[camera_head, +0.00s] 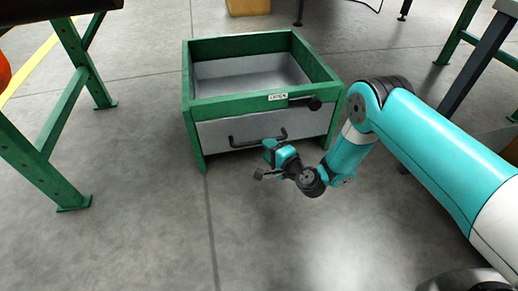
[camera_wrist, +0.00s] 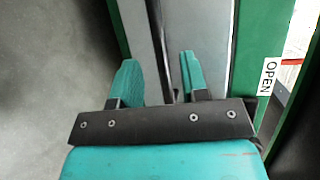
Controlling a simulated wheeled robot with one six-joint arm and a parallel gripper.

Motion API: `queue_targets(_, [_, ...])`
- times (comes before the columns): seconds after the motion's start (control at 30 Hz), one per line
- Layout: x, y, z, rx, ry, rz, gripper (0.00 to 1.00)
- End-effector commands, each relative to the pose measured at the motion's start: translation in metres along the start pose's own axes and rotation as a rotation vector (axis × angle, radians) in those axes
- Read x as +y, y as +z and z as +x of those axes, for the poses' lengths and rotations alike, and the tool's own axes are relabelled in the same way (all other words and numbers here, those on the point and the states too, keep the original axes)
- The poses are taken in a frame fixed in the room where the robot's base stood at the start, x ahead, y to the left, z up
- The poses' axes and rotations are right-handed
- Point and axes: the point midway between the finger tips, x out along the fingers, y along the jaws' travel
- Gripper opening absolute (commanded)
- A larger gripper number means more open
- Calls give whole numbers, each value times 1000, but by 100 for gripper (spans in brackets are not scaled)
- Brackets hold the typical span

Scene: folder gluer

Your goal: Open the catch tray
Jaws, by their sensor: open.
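The catch tray (camera_head: 215,132) is a grey drawer front in a green frame (camera_head: 240,104), with a black bar handle (camera_head: 257,139) across it. It looks shut. My gripper (camera_head: 270,152) is at the front of the tray, near the handle's right end. In the wrist view my gripper (camera_wrist: 160,82) has its two teal fingers apart, with nothing clamped. The dark handle bar (camera_wrist: 156,30) runs up the picture between the fingers' lines. I cannot tell how deep it sits between them.
A black lever with a knob (camera_head: 315,103) sits at the frame's upper right, beside a white label (camera_head: 278,97) reading OPEN (camera_wrist: 267,77). A green table leg (camera_head: 75,110) stands at left. The floor (camera_head: 150,220) in front of the tray is clear.

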Motion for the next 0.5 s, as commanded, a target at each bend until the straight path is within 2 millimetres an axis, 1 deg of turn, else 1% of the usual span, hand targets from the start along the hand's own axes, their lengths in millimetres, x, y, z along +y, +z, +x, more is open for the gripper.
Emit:
queue_targets(0.03, [3, 1, 9, -4, -3, -4, 41])
queue_targets(0.1, [3, 1, 18, -5, -3, -6, 41])
queue_targets(0.3, [3, 1, 42, -5, -2, -3, 41])
queue_targets(0.5, [1, 0, 55, -1, 0, -2, 41])
